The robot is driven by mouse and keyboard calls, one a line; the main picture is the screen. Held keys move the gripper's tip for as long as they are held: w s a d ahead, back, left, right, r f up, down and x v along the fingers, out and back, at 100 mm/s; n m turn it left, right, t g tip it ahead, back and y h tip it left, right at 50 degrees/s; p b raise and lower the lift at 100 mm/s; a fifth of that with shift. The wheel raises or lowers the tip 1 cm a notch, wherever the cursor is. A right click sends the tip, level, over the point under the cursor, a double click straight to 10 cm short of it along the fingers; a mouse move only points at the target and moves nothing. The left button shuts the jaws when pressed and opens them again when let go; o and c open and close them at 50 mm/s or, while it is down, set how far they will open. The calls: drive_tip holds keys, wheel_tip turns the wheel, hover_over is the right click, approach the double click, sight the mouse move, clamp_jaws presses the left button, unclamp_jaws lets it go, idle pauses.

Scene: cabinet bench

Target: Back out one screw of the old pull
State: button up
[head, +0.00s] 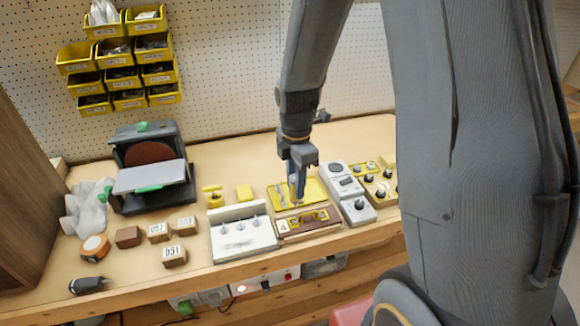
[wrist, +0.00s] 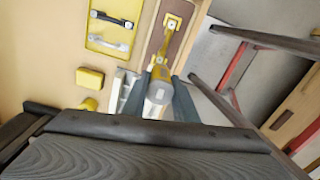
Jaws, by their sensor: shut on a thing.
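My gripper (head: 296,184) points down over the bench beside the drawer front. In the wrist view, my gripper (wrist: 160,82) is shut on a grey, round-ended tool (wrist: 160,92), which looks like a driver. The drawer front (head: 322,229) is brown with a light frame and a label at its left end. The old pull (head: 309,217) is yellow and lies along it. I cannot tell whether the tool's tip touches a screw.
A yellow tray (head: 316,186) lies behind the drawer front; in the wrist view it holds a black and a silver pull. A white fixture (head: 240,240) with several pegs stands left, and control boxes (head: 347,180) stand right. Numbered blocks (head: 174,255) and a sander (head: 150,165) are farther left.

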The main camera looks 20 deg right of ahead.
drive_tip(key=shift+f, duration=0.15)
wheel_tip(320, 180, down, 4)
drive_tip(key=b, duration=0.3)
drive_tip(key=shift+r+b, duration=0.25)
drive_tip(key=shift+b, duration=0.1)
drive_tip(key=shift+f, duration=0.5)
drive_tip(key=shift+p, duration=0.4)
idle(0.5)
drive_tip(key=shift+f, duration=0.3)
idle(0.8)
idle(0.7)
drive_tip(key=shift+s+r+p, duration=0.1)
drive_tip(key=shift+r+p, duration=0.1)
drive_tip(key=shift+p, duration=0.85)
idle(1.6)
drive_tip(key=shift+r, duration=0.2)
